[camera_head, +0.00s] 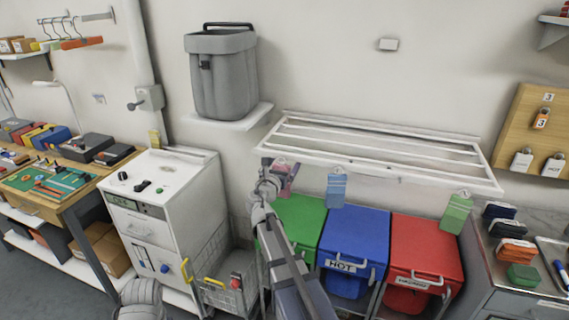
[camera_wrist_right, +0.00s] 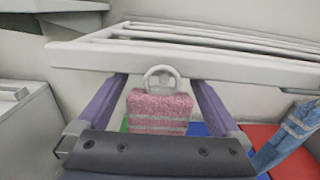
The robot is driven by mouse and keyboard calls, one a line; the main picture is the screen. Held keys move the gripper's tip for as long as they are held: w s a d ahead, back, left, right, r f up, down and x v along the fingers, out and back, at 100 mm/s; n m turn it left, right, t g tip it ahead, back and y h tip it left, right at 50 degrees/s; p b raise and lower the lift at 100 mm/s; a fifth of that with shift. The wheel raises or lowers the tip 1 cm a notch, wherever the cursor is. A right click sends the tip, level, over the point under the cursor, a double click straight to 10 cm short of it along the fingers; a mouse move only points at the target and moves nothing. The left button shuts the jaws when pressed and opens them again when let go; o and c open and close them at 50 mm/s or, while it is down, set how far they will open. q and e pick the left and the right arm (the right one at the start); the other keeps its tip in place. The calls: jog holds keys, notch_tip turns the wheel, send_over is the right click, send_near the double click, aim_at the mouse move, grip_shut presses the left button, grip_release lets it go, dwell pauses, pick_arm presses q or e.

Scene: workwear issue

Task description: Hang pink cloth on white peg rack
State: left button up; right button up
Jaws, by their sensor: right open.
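The white peg rack (camera_head: 408,131) is a slatted frame on the wall. The pink cloth (camera_head: 288,180) is at the left part of its front rail. In the right wrist view the pink cloth (camera_wrist_right: 160,109) has pale stripes and a white ring at its top that overlaps the front rail. It appears to hang there; the exact contact is unclear. My right gripper (camera_head: 276,176) is open below the rail, with one finger on each side of the cloth and gaps between.
A blue cloth (camera_head: 337,190) and a green cloth (camera_head: 457,212) hang along the same front edge. Green (camera_head: 299,222), blue (camera_head: 354,238) and red (camera_head: 427,250) bins stand below. A white cabinet (camera_head: 165,195) is at left, a grey bin (camera_head: 222,80) on a shelf above.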

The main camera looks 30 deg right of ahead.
aim_at(281, 168)
jog(key=shift+v, duration=3.95)
jog(key=x, duration=0.7)
jog(key=shift+w+d+r, duration=0.15)
jog(key=shift+d, duration=0.1)
